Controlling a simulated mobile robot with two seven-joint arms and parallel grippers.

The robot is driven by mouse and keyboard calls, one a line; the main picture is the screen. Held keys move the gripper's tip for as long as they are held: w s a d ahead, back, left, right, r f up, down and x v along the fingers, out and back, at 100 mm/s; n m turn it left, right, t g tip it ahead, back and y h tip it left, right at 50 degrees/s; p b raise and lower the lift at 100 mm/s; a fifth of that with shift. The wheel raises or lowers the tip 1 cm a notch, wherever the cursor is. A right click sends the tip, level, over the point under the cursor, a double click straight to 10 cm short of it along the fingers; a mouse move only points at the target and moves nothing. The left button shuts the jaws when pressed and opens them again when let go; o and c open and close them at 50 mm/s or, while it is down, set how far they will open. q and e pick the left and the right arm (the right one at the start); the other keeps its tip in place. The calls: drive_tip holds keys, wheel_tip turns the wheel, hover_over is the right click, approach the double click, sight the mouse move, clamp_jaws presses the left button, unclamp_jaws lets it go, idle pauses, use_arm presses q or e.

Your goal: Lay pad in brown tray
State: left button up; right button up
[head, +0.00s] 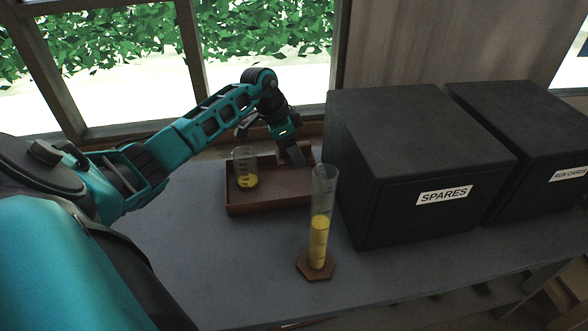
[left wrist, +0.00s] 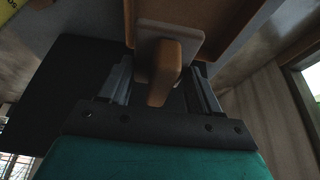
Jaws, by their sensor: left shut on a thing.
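The brown tray (head: 270,204) lies on the grey table, left of a black box. My left gripper (head: 294,157) points down at the tray's far right part, shut on the pad. In the left wrist view the pad is a pale square plate (left wrist: 190,32) with an orange-brown grip (left wrist: 165,72) between the fingers of my left gripper (left wrist: 160,88). In the head view I cannot make out the pad, nor tell whether it touches the tray floor. My right gripper is not in view.
A glass beaker (head: 245,168) with yellow contents stands in the tray's left part. A tall cylinder (head: 320,225) with yellow contents stands before the tray's right end. Black boxes marked SPARES (head: 425,165) and RUN CARDS (head: 545,140) stand right. The table's front left (head: 200,260) is clear.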

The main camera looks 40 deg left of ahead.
use_arm(q)
drive_tip(key=b, duration=0.2)
hover_over(300, 190)
drive_tip(key=s, duration=0.1)
drive_tip(key=f, duration=0.4)
drive_tip(key=a+f, duration=0.1)
drive_tip(key=f, duration=0.1)
drive_tip(key=shift+s+f, duration=0.1)
drive_tip(key=shift+f, duration=0.5)
wheel_tip(300, 190, down, 4)
drive_tip(key=shift+f+b, duration=0.15)
drive_tip(key=shift+b, duration=0.65)
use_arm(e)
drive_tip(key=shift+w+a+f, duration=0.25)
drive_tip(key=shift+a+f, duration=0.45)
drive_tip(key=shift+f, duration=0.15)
use_arm(q)
drive_tip(key=o, duration=0.7)
drive_tip(key=shift+c, duration=0.2)
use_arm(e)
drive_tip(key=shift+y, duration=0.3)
